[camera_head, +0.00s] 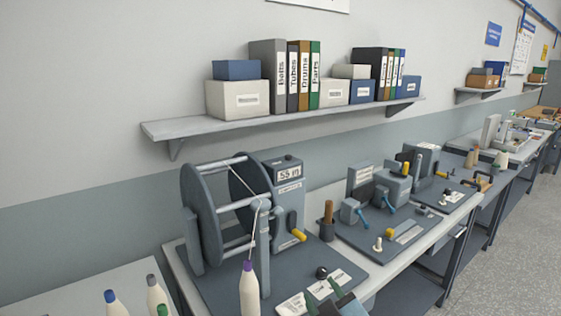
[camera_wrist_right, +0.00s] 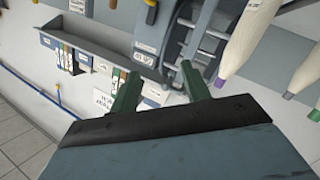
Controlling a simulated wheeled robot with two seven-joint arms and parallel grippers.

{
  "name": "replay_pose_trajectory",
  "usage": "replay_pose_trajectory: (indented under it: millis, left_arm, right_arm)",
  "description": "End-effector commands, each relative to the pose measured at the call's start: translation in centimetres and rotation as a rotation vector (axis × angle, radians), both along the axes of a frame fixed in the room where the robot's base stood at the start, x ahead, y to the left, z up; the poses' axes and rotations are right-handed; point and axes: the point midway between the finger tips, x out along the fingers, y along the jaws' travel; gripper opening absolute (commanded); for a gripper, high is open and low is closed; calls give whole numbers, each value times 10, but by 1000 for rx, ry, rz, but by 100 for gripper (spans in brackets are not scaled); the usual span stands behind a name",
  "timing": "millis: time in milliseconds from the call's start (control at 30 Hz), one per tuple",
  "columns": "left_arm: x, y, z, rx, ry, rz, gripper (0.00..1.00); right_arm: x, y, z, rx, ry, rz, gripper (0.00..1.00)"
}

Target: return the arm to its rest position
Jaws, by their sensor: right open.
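My right gripper (camera_head: 318,293) shows at the bottom of the head view, low in front of the bench, with its two green fingertips apart and nothing between them. In the right wrist view the same gripper (camera_wrist_right: 157,85) has its green fingers spread, with open space between them. A white sign plate (camera_head: 312,292) lies on the bench mat close by the fingers. The rest of my right arm is outside the head view. My left gripper is not in either view.
A large grey reel winder (camera_head: 208,215) stands on the bench behind the gripper, with a purple-tipped white cone (camera_head: 249,290) in front. A wall shelf (camera_head: 290,118) holds binders and boxes. More machines (camera_head: 393,185) run along to the right. The floor (camera_head: 510,240) at right is clear.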

Motion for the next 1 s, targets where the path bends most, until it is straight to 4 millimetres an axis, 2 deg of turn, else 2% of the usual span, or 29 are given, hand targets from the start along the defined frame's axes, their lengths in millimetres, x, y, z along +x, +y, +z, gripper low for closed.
replay_pose_trajectory:
  millis: [33, 100, 200, 300, 500, 800, 1000]
  left_arm:
    - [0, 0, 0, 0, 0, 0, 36]
    - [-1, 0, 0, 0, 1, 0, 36]
    - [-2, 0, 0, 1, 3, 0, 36]
    - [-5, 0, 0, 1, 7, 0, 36]
    - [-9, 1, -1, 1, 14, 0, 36]
    - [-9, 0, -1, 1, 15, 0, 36]
    - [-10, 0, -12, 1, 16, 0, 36]
  right_arm:
    - [-24, -20, -23, 38, 116, -61, 47]
    - [-60, -46, -52, 83, 281, -142, 47]
    - [-113, -75, -82, 131, 493, -232, 47]
    - [-157, -93, -99, 157, 651, -289, 47]
    - [-227, -114, -115, 180, 876, -358, 47]
    - [-313, -131, -115, 187, 1132, -417, 47]
    - [-303, -129, -165, 182, 1147, -417, 47]
